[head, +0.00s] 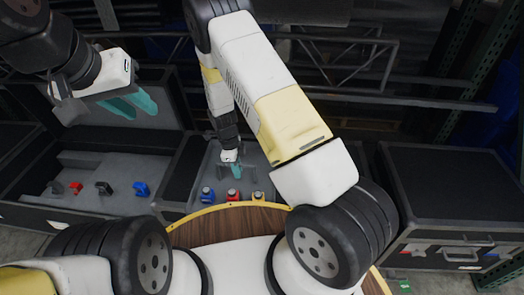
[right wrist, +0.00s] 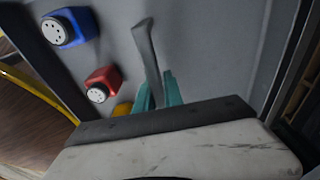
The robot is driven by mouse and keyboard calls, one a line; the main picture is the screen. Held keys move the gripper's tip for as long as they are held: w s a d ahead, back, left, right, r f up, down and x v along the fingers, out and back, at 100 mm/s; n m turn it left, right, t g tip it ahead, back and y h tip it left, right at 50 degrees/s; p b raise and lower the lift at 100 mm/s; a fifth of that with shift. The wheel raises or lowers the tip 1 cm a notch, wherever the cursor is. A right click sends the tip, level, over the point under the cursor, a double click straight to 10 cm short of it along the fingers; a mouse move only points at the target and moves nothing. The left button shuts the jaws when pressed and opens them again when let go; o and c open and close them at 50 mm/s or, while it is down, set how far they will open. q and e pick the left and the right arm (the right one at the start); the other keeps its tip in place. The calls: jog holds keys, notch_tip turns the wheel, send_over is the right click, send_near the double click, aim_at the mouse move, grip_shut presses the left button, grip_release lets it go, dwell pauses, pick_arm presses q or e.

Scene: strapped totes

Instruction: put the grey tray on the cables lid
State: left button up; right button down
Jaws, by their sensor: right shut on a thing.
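The grey tray (head: 210,172) appears to be the grey surface in the middle case, with small coloured parts on it. It fills much of the right wrist view (right wrist: 215,45). A grey strap-like handle (right wrist: 146,48) stands up from it. My right gripper (head: 232,168) is down at the tray, its teal fingers shut on this handle (right wrist: 160,90). My left gripper (head: 132,103) is raised above the left case, its two teal fingers apart and empty. No cables label is readable; a closed black lid (head: 440,178) tops the case on the right.
Blue (head: 207,194), red (head: 233,196) and yellow-based (head: 258,196) parts sit by the tray's near edge. The open left case (head: 110,212) holds several small parts. A round wooden top with a yellow rim (head: 230,222) is in front. Metal racks stand behind.

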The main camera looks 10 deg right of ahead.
jog(key=d, duration=0.4)
jog(key=w+d+f, duration=0.1)
jog(key=d, duration=0.3)
jog(key=w+d, duration=0.1)
jog(key=d, duration=0.3)
jog(key=shift+w+d+f, duration=0.15)
jog(key=shift+w+d, duration=0.1)
jog(key=shift+d, duration=0.15)
jog(key=shift+a+f, duration=0.1)
jog(key=shift+f, duration=1.75)
jog(key=c, duration=1.5)
grip_release()
jog(key=shift+o, duration=0.2)
notch_tip(320, 180, up, 12)
jog(key=a, duration=0.1)
jog(key=shift+w+a, duration=0.2)
